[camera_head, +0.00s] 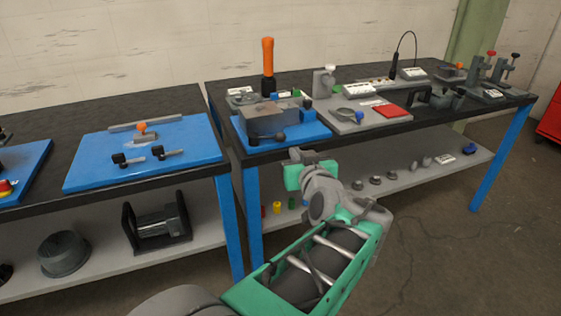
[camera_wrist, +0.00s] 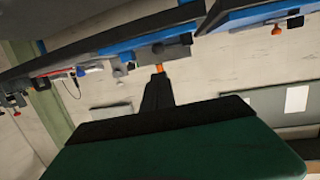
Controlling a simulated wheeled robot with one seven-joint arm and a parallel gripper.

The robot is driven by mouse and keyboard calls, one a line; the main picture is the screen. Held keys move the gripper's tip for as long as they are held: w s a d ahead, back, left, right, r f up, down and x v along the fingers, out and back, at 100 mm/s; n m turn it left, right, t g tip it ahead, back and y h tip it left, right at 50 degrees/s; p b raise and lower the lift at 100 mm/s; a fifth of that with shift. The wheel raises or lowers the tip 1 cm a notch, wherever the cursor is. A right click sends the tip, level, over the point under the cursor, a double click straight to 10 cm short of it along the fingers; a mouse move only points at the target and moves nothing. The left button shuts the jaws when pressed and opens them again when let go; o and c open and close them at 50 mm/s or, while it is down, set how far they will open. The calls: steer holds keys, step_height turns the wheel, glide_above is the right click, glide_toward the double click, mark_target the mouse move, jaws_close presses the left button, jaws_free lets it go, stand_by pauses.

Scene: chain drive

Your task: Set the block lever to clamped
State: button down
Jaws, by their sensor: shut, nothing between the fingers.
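A grey block (camera_head: 268,121) sits on a blue plate (camera_head: 311,132) at the left end of the right-hand bench. A dark lever with a round black knob (camera_head: 281,138) sticks out at its front. Whether this is the block lever, and how it is set, I cannot tell. In the wrist view, which is upside down, the grey block (camera_wrist: 163,53) shows small at the top. My gripper (camera_wrist: 158,78) is shut and empty. In the head view, my wrist is in front of the bench edge, to the right of the block and apart from it; its fingers are hard to make out there.
An orange-handled tool (camera_head: 268,57) stands upright behind the block. To the right are a grey plate (camera_head: 345,125) with a red pad (camera_head: 393,110) and several small clamps. The left bench holds a blue board (camera_head: 90,175) with black-knobbed parts. A lower shelf (camera_head: 400,185) carries small parts.

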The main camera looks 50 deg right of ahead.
step_height(320, 180, down, 2)
glide_toward(281, 139)
steer(key=x, duration=0.7)
steer(key=shift+b, duration=0.35)
steer(key=shift+d+f, duration=0.1)
